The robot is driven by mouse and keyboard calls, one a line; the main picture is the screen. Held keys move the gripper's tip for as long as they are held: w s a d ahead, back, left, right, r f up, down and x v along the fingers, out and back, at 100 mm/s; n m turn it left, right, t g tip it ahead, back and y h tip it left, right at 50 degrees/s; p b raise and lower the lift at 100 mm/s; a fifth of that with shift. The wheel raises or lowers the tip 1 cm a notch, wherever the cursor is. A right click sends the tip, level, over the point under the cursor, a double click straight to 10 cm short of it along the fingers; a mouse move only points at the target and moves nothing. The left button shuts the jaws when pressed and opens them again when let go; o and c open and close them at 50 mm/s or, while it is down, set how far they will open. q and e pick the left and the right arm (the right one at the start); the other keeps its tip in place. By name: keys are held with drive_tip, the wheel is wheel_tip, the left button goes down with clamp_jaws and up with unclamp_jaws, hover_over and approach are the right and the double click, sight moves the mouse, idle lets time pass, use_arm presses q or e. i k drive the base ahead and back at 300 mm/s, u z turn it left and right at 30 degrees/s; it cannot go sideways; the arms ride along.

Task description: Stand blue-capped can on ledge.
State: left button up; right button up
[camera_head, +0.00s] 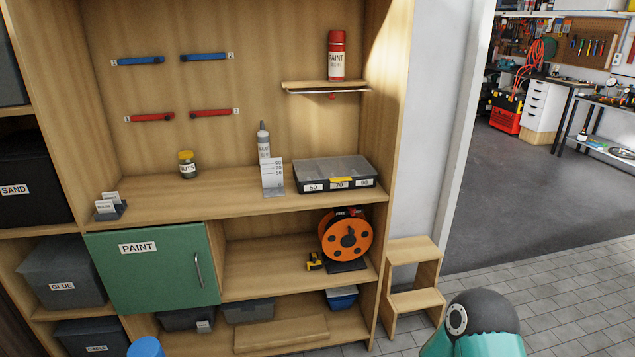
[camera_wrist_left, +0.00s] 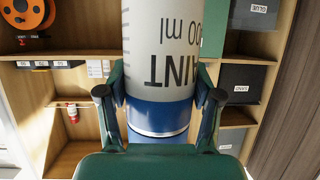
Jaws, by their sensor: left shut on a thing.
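My left gripper (camera_wrist_left: 160,95) is shut on the blue-capped can (camera_wrist_left: 162,50), with one finger on each side near its cap. The can is white with dark PAINT lettering; it reads upside down, like the shelf labels in this wrist view. In the head view only the blue cap (camera_head: 147,347) shows at the bottom edge. The ledge (camera_head: 325,87) is a small wooden shelf on the upper right back panel, well above and right of the cap. A red-capped paint can (camera_head: 337,60) stands on its right part; the left part is bare. My right gripper is out of view.
A yellow-lidded jar (camera_head: 187,164) is further left. The green PAINT door (camera_head: 155,270) is closed. A wooden step stool (camera_head: 412,285) stands on the right.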

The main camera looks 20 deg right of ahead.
sight(303, 82)
drive_tip(key=z, duration=0.6)
drive_tip(key=i, duration=0.95)
drive_tip(key=z, duration=0.15)
